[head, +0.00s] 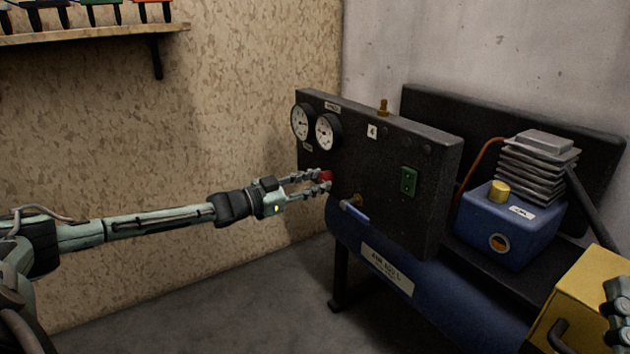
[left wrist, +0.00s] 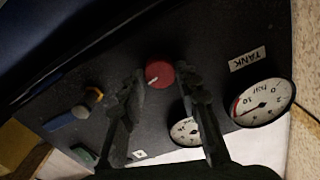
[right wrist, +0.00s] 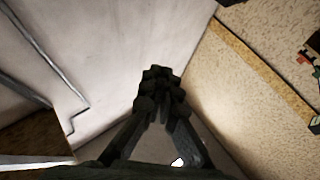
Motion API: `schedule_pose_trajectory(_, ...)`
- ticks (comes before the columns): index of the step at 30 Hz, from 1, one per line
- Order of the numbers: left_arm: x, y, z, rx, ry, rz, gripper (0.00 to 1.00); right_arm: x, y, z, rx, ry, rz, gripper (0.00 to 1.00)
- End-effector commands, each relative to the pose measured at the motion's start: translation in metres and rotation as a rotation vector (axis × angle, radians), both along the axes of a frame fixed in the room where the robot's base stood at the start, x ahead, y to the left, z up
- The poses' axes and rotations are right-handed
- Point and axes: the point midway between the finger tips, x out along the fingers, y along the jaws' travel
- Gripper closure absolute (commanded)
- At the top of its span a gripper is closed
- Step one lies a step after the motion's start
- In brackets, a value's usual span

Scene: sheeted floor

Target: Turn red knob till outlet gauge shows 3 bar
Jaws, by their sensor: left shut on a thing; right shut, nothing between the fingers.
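The red knob (head: 327,175) sits on the dark panel (head: 385,160) below two round gauges. My left gripper (head: 325,180) is shut on the knob, a finger on each side; the left wrist view shows the red knob face (left wrist: 159,74) between the fingertips (left wrist: 160,84). The left gauge (head: 300,122) and right gauge (head: 328,132) have white dials, too small in the head view to read. In the left wrist view the gauge by the TANK label (left wrist: 262,103) shows clearly, and the other gauge (left wrist: 185,131) is partly hidden by a finger. My right gripper (right wrist: 160,88) is shut and empty.
A brass valve with a blue lever (head: 354,208) is just below right of the knob. A green switch (head: 408,181) is farther right. The blue tank (head: 400,262), blue compressor (head: 508,222) and yellow box (head: 590,300) stand right. A shelf (head: 95,36) hangs upper left.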

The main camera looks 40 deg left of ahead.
Motion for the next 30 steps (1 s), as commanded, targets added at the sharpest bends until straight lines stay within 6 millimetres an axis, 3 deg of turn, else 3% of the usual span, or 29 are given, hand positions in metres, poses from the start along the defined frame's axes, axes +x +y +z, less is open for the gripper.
schedule_pose_trajectory(18,-0.001,-0.001,-0.001,0.502,-0.205,-0.001,0.97,0.012,0.006,-0.033,-0.082,0.214,0.007,1.0)
schedule_pose_trajectory(30,-0.001,-0.001,-0.002,0.699,-0.287,-0.002,0.97,0.015,0.004,-0.041,-0.098,0.247,0.001,1.0)
